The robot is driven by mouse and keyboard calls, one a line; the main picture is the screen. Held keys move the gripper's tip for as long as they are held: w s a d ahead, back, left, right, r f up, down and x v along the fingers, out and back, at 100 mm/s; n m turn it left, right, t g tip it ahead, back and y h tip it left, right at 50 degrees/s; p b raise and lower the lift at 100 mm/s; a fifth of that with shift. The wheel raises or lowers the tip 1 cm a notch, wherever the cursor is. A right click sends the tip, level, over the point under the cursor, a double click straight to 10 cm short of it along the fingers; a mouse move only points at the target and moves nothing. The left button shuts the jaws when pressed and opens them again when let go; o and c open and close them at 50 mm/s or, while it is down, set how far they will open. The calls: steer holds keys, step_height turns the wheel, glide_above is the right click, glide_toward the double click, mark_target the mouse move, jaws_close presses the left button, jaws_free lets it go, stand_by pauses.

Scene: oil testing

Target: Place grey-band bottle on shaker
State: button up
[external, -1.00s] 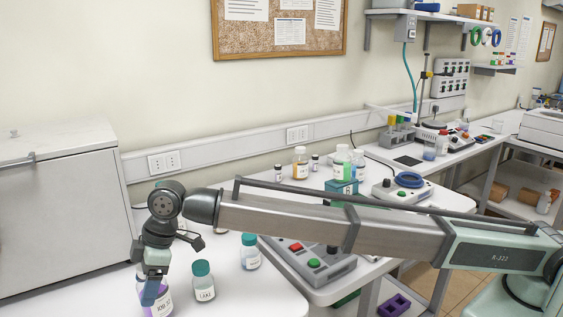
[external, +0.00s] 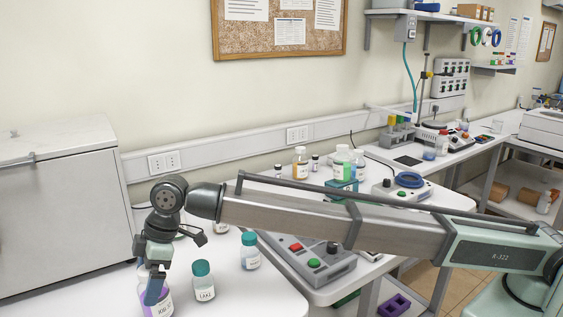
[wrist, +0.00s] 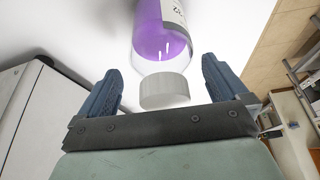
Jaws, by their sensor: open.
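A clear bottle with purple liquid, a white label and a grey-white cap (wrist: 166,91) is in the wrist view, its cap between my open fingers with gaps on both sides. My gripper (wrist: 163,88) is open and empty. In the external view, this bottle (external: 163,304) stands at the front of the near table, partly hidden by my gripper (external: 154,288). I cannot make out a grey band on it. A grey device with red and green buttons (external: 303,258) is to the right; I cannot tell if it is the shaker.
Two teal-capped bottles (external: 203,282) (external: 250,252) stand just right of my gripper. A device with a blue ring (external: 408,181) and several bottles are further back. A white cabinet (external: 60,215) is at the left.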

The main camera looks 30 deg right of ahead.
steer(key=v, duration=1)
steer(key=shift+r, duration=0.15)
